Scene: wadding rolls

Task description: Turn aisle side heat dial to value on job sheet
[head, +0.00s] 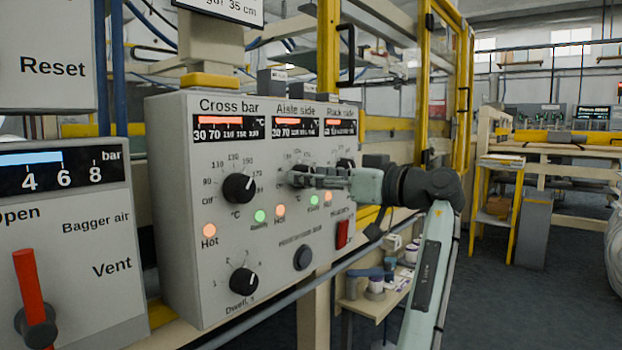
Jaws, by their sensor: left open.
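The grey heater panel (185,230) has three labelled columns: Cross bar, Aisle side and Rack side. The aisle side display (300,126) shows an orange bar above a numbered scale. The aisle side heat dial (298,169) is black and mostly hidden behind my left gripper (299,180). The gripper's fingers point left across the front of the dial. It is open; I cannot tell whether the fingers touch the dial, and its pointer is hidden. No readable job sheet shows.
The cross bar dial (239,187) is left of the gripper and the dwell dial (243,282) is below. A red switch (342,234) and a dark round button (303,257) sit under it. A bagger air panel with a red lever (28,285) stands at left.

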